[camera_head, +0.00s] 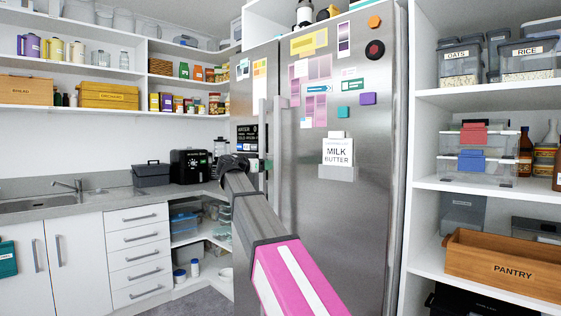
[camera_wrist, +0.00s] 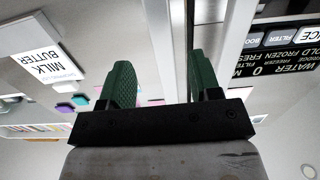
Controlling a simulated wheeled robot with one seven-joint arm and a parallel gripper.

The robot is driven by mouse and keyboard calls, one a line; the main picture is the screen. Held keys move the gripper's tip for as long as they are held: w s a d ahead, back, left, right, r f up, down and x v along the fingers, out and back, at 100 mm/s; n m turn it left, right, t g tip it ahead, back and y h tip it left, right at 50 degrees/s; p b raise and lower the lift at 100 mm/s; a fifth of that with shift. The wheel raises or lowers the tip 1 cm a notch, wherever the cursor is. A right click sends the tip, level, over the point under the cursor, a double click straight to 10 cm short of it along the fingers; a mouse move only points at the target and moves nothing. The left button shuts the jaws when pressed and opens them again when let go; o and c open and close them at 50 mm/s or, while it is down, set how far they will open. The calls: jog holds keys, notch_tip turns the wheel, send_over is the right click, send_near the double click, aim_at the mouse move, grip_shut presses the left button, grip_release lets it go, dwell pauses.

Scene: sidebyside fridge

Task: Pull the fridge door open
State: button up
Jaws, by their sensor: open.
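The steel side-by-side fridge has a wide right door (camera_head: 355,110) with magnets and notes and a narrower left door (camera_head: 243,100). Two upright bar handles flank the seam: the right door's handle (camera_head: 284,150) and the left door's handle (camera_head: 263,120). Both doors look shut. My gripper (camera_head: 264,164) is at the handles, its tips partly hidden by my arm. In the wrist view my gripper (camera_wrist: 163,72) is open, with green fingers either side of the right door's handle (camera_wrist: 168,35). The left door's handle (camera_wrist: 235,40) lies outside the right-hand finger. Contact cannot be told.
Open shelves with a wooden pantry crate (camera_head: 505,262) and clear bins stand right of the fridge. A counter (camera_head: 100,202) with a sink and a black appliance (camera_head: 189,166) is at left. Grey floor (camera_head: 205,290) shows below the corner shelves.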

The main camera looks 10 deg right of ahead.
aim_at(276, 159)
jog(key=x, duration=0.3)
jog(key=r+x, duration=0.1)
jog(key=x, duration=0.6)
jog(key=shift+w+d+r, duration=0.15)
jog(key=shift+r, duration=0.25)
grip_shut()
